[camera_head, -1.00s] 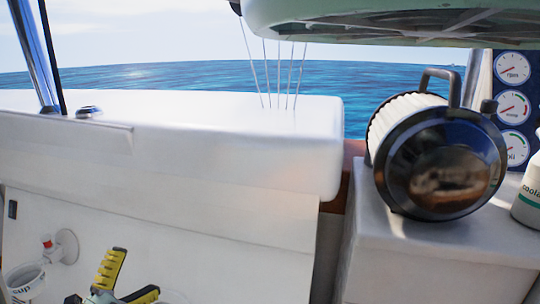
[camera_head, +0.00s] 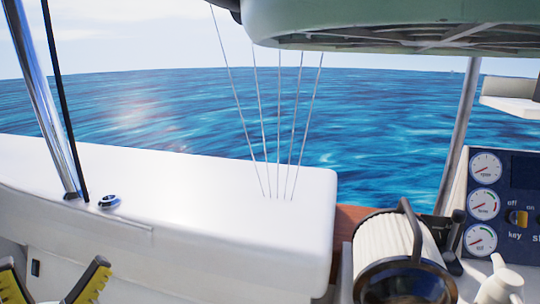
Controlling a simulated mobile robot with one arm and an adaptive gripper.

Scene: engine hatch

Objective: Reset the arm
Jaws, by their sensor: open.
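My gripper (camera_head: 54,268) shows at the lower left edge, with two yellow-and-black fingers spread apart. Nothing is visible between the fingers. It is in front of the white boat side, below the white ledge (camera_head: 220,205). The rest of the arm is out of view below the frame.
A white ribbed cylinder with a dark rim and handle (camera_head: 392,240) stands at the lower right, beside a white bottle (camera_head: 503,287). A gauge panel with a key switch (camera_head: 500,205) is behind. A chrome pole (camera_head: 40,95) rises at left. A pale green structure (camera_head: 400,20) hangs overhead.

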